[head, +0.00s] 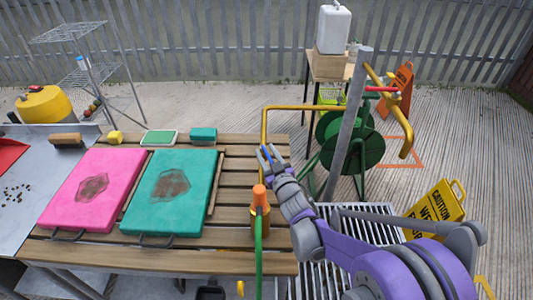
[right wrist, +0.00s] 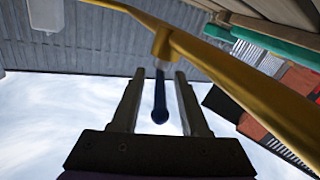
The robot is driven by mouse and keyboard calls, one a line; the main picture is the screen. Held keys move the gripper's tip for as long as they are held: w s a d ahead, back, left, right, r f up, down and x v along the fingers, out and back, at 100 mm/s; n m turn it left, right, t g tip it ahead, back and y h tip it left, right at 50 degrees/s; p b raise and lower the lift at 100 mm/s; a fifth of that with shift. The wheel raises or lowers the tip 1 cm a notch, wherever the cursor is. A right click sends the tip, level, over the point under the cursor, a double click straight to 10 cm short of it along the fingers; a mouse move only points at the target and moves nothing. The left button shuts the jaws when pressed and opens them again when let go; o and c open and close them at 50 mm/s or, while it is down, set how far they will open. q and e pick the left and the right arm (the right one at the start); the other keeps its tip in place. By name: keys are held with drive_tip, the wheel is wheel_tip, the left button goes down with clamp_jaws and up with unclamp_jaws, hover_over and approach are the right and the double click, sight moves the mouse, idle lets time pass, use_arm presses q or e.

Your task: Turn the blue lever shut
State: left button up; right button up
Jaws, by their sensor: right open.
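The blue lever (right wrist: 160,98) is on a valve of the yellow pipe (right wrist: 235,75). In the right wrist view it lies between the two fingers of my right gripper (right wrist: 157,76), with a gap on each side. The fingers are open and do not appear to touch it. In the head view my right gripper (head: 272,153) is at the yellow pipe (head: 264,125), beside the wooden table's right part. Only small blue bits show there, and the fingers mostly hide the lever. My left gripper is not in view.
A slatted table (head: 235,195) holds a pink pad (head: 110,165) and a teal pad (head: 205,165). A green hose reel (head: 345,140), a grey post (head: 347,125) and a red handle (head: 381,89) stand behind my right arm. A yellow caution sign (head: 437,210) is at right.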

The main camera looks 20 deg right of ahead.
clamp_jaws()
idle(1.5)
